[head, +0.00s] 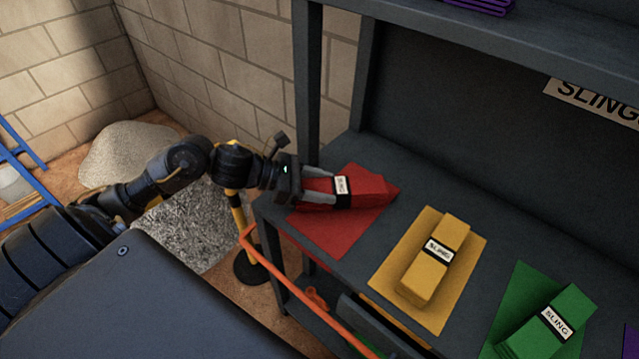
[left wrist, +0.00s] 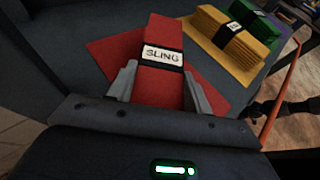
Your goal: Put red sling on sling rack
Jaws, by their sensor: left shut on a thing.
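The red sling (head: 368,188) is a folded red bundle with a black band and a white SLING label. It is at the left end of the dark sling rack shelf (head: 346,150), over a red mat (head: 338,232). My left gripper (head: 325,192) is shut on the red sling's near end, its fingers on both sides of it. In the left wrist view the red sling (left wrist: 161,85) points away between the fingers, over the red mat (left wrist: 112,50). Whether it touches the mat is hard to tell. My right gripper is not in view.
A yellow sling (head: 436,262) on a yellow mat and a green sling (head: 548,322) on a green mat lie further right. A rack post (head: 308,80) stands behind my left gripper. An orange rail (head: 290,285) runs along the rack's front. A purple sling (head: 480,5) lies above.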

